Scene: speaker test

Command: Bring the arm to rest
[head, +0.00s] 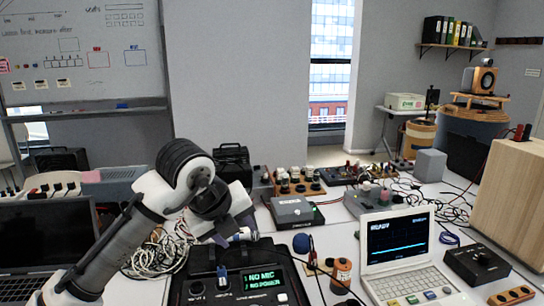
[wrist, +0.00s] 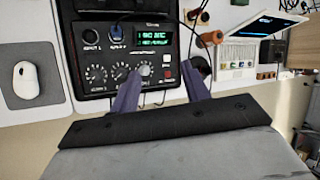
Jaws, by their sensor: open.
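My arm reaches in from the lower left of the head view and bends down over the table. My gripper (head: 234,232) hangs above a black test unit (head: 245,282). The unit has a lit display (head: 262,279) reading "NO MIC" and "NO POWER". In the wrist view my gripper (wrist: 162,88) has its two purple-grey fingers spread, with nothing between them. The unit's panel (wrist: 100,55), with several knobs and a blue plug (wrist: 117,32), shows beyond and between the fingers. I cannot tell how far the fingertips are above the panel.
A laptop (head: 40,245) stands at the left and a white oscilloscope-like device (head: 402,255) at the right. A small orange-topped canister (head: 341,272) stands between that device and the unit. A wooden cabinet (head: 515,205) stands far right. A mouse (wrist: 26,82) lies on a grey pad. Cables clutter the table.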

